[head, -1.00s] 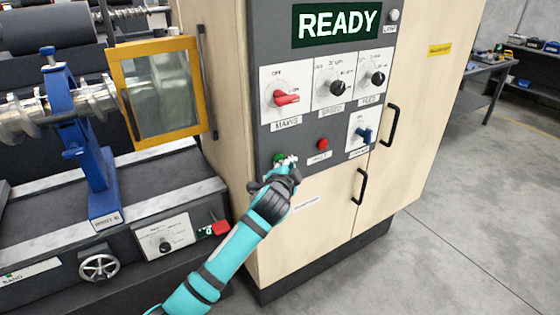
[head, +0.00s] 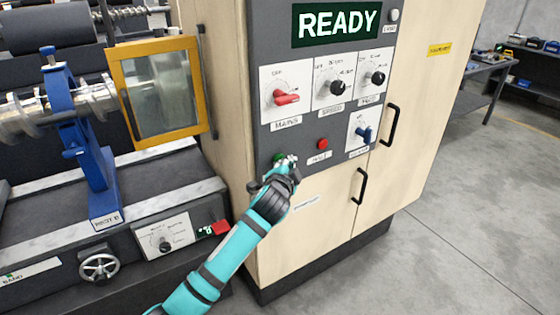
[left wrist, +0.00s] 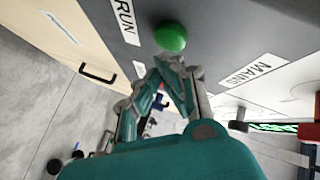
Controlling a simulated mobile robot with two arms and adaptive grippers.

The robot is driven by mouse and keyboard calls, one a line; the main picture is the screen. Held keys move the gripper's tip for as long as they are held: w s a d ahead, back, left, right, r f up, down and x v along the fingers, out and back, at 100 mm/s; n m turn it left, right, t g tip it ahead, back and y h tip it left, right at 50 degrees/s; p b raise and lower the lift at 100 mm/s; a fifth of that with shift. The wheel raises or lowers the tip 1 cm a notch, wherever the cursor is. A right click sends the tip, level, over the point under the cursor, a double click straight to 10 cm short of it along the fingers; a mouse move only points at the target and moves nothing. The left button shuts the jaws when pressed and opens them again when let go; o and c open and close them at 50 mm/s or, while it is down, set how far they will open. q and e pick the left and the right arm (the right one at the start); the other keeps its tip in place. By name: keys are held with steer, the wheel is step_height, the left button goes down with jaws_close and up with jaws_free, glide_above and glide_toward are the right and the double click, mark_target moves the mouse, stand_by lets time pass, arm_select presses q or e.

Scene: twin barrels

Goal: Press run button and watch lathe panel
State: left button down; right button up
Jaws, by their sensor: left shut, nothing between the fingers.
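The green run button (head: 279,158) is on the lower left of the grey control panel (head: 262,142). In the left wrist view the button (left wrist: 171,37) is round and domed, beside a RUN label (left wrist: 126,20). My left gripper (head: 287,162) is shut and empty. In the left wrist view its fingertips (left wrist: 172,62) are right at the button's edge; I cannot tell whether they touch it. The panel display (head: 337,24) reads READY in white on dark green. My right gripper is not in view.
The panel also carries a red mains switch (head: 286,98), speed and feed knobs, a red button (head: 323,144) and a blue switch (head: 364,133). The lathe with its yellow-framed guard (head: 157,92) stands left. Open floor (head: 450,220) lies right of the cabinet.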

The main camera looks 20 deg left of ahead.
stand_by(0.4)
arm_select(q)
steer(key=shift+w+a, duration=0.25)
steer(key=shift+a, duration=0.1)
